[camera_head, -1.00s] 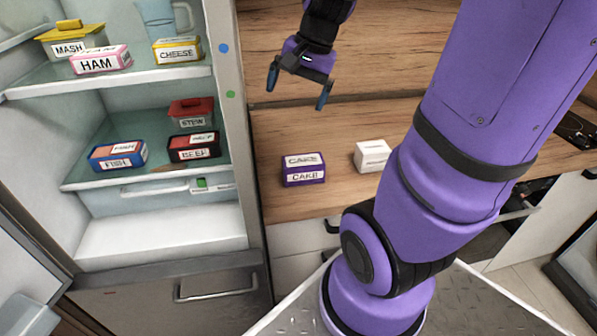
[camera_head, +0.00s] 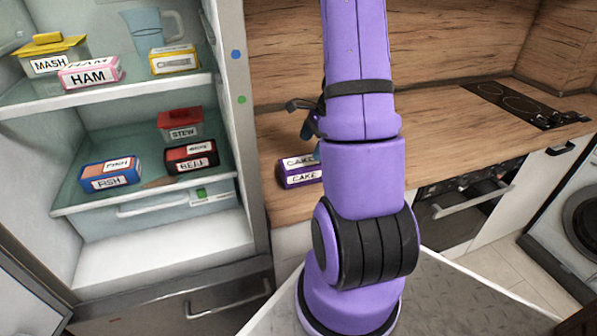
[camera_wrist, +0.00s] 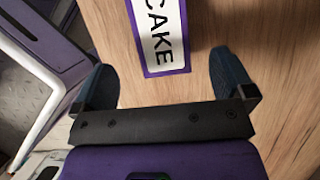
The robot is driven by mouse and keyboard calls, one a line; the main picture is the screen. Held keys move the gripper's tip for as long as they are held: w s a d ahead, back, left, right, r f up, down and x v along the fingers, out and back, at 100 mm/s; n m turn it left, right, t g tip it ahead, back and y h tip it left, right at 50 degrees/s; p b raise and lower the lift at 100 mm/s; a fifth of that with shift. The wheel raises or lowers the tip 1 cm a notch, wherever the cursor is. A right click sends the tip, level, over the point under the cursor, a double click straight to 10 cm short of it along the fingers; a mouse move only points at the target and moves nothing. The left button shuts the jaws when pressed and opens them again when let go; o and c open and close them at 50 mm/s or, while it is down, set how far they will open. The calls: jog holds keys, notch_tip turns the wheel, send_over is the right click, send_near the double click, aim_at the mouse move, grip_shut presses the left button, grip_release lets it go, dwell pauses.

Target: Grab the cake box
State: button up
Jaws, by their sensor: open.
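The purple cake box (camera_head: 297,179) with white CAKE labels sits on the wooden counter, just right of the fridge. My arm hides its right part in the head view. In the wrist view the cake box (camera_wrist: 160,35) lies between and ahead of my two fingers, its lower end short of the palm. My gripper (camera_wrist: 166,80) is open, with a finger on each side of the box's line and a gap of bare counter visible on both sides. In the head view my gripper is mostly hidden behind my arm, just above the box.
The open fridge at left holds boxes labelled HAM (camera_head: 90,73), MASH (camera_head: 49,55), FISH (camera_head: 110,174), STEW (camera_head: 182,126) and more. A hob (camera_head: 525,103) lies at the counter's right. My arm covers the counter where a white box stood. The front counter right of my arm is clear.

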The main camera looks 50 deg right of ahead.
aim_at(301, 161)
jog(key=shift+w+a+x, duration=0.15)
jog(key=shift+x, duration=2.1)
jog(key=shift+w+a+x, duration=0.1)
jog(key=shift+a+x, duration=0.05)
jog(key=shift+x, duration=2.1)
jog(key=c, duration=1.1)
jog(key=shift+c, duration=0.2)
jog(key=shift+r, duration=0.15)
